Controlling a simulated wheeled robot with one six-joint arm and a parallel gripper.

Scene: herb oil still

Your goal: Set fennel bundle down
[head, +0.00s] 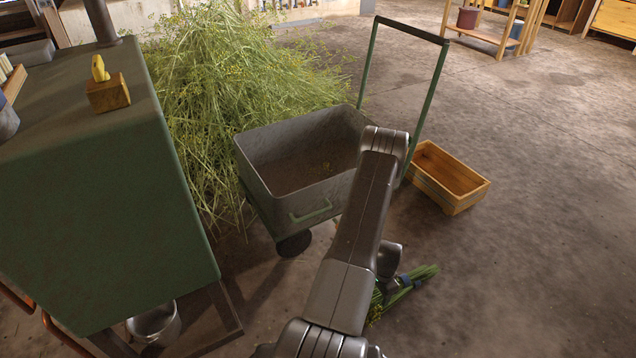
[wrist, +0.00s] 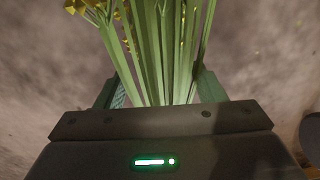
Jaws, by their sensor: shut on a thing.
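A fennel bundle (head: 420,275) of green stalks with a few yellow flowers shows beside my arm, low in the head view. My gripper (head: 401,283) is shut on the bundle, partly hidden by my arm. In the wrist view, the stalks of the fennel bundle (wrist: 160,50) run up from between the two fingers of my gripper (wrist: 158,95), with yellow flowers at the upper left. Blurred grey-brown floor shows behind the stalks. I cannot tell whether the bundle touches the floor.
A grey cart (head: 262,165) with a green handle stands behind my arm. A wooden crate (head: 449,195) is on the floor to its right. A large fennel heap (head: 240,70) lies behind the cart. Floor at right is clear.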

